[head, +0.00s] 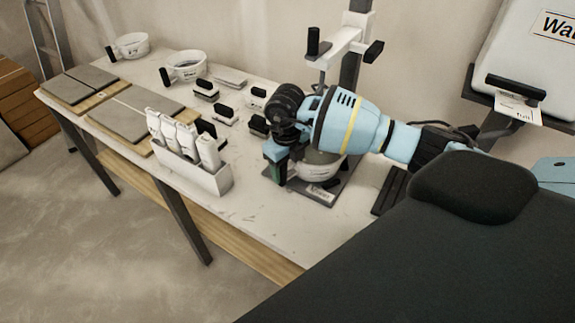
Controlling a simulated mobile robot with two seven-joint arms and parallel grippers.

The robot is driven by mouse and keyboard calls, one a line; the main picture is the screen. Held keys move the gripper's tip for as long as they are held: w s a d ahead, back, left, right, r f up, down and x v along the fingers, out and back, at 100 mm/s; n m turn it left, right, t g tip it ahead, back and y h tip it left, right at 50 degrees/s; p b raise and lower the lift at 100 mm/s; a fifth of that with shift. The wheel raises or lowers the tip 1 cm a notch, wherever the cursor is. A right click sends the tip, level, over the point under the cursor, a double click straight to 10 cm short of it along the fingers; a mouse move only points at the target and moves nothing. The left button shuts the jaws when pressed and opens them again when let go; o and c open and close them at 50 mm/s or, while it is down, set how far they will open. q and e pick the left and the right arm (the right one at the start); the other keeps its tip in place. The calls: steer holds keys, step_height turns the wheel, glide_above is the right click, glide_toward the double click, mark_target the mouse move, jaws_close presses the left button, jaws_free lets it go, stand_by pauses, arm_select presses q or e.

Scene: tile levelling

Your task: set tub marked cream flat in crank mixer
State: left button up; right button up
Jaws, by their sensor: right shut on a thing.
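The crank mixer has an upright post with a white head and black handles (345,45) and a grey base plate (322,197) with a paper label at its front. A white tub (322,170) is at the base plate, partly hidden behind my right arm; I cannot read its marking or tell whether it rests fully flat. My right gripper (279,174) is at the tub's left side, pointing down and shut, seemingly on the tub's handle, which is hidden. My left gripper is out of view.
Two other tubs with black handles, a far one (131,46) and a nearer one (187,69), stand at the back left. A white holder (200,178) with several tubes is left of the mixer. Several black-handled blocks (226,112) and grey tiles (125,113) lie on the bench (262,235).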

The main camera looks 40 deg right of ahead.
steer(key=o, duration=1.4)
steer(key=shift+f, duration=0.1)
step_height(320, 180, up, 4)
steer(key=shift+s+a+f, duration=0.1)
steer(key=shift+s, duration=0.05)
steer(key=s+a+r, duration=0.1)
steer(key=s+a, duration=0.7)
steer(key=s, duration=0.5)
steer(key=shift+s+r, duration=0.15)
steer(key=shift+s, duration=0.1)
steer(key=shift+a, duration=0.1)
